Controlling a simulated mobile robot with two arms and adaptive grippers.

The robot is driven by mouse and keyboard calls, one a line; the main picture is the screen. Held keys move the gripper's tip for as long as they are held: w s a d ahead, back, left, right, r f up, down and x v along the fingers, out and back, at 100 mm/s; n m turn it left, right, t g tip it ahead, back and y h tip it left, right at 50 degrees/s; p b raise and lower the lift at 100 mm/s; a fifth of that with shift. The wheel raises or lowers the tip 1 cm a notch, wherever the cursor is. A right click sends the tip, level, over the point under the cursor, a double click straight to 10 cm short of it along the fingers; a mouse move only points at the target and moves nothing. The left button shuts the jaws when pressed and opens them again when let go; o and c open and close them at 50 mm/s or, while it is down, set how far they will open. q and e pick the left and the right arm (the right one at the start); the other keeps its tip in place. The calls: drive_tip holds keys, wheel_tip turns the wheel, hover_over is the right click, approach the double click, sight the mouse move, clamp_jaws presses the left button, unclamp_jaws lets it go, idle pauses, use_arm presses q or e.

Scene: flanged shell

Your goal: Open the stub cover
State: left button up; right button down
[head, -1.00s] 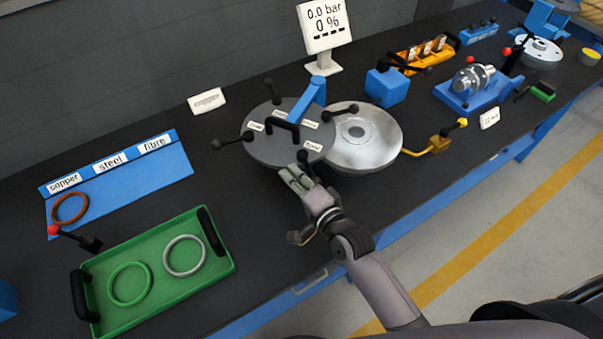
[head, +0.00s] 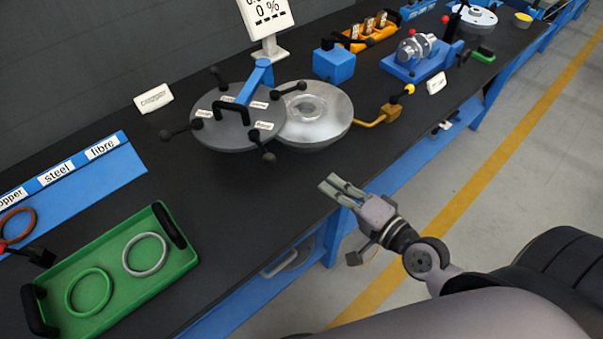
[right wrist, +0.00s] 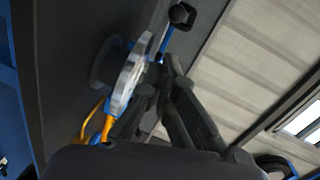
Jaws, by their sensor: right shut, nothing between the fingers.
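The stub cover is a dark grey disc (head: 222,133) with a black bar handle, a blue arm across it and several black-knobbed clamps around its rim. It lies left of the silver flanged shell (head: 330,115), overlapping its left edge, so the shell's round centre opening is uncovered. The shell also shows in the right wrist view (right wrist: 130,78). My right gripper (head: 340,185) is shut and empty, in front of the shell near the bench's front edge, apart from the cover. It shows in the wrist view (right wrist: 172,68). My left gripper is not in view.
A yellow valve handle (head: 393,109) stands right of the shell. A green tray (head: 175,270) with two rings lies front left, below a blue labelled rack (head: 110,180). A display (head: 265,20) and blue block (head: 334,64) stand behind. Bench space before the cover is clear.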

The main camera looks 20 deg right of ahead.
drive_tip(key=a+p+x, duration=0.1)
drive_tip(key=p+x, duration=0.3)
drive_tip(key=x, duration=0.7)
drive_tip(key=shift+a+r+m, duration=0.2)
drive_tip(key=shift+a+m, duration=0.1)
drive_tip(key=shift+a, duration=0.05)
drive_tip(key=shift+p, duration=0.3)
